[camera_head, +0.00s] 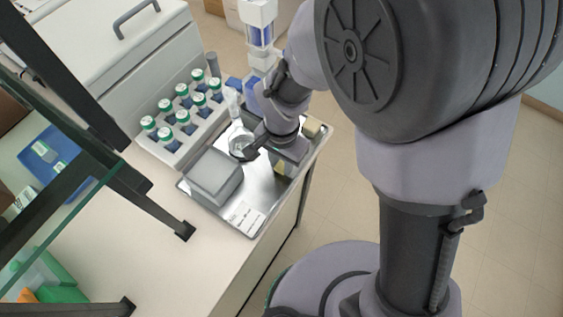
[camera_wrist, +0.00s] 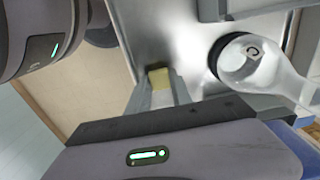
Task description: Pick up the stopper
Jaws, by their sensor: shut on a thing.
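My gripper (camera_wrist: 158,92) is shut on a small yellow-tan piece, which I take to be the stopper (camera_wrist: 160,78); it shows at the fingertips in the wrist view. In the head view this stopper (camera_head: 281,169) shows just below my gripper, over the right part of the metal tray (camera_head: 236,212). I cannot tell whether it touches the tray. A clear glass flask (camera_head: 241,143) stands on the tray to the left of my gripper. In the wrist view the flask (camera_wrist: 245,62) is at the right, with a dark ring around its base.
A grey box (camera_head: 213,177) and a white label card (camera_head: 244,216) are on the tray. A pale tan block (camera_head: 313,127) is near its right corner. A white rack (camera_head: 172,152) with several green-capped bottles stands behind. A dark shelf frame (camera_head: 150,207) rises at the left.

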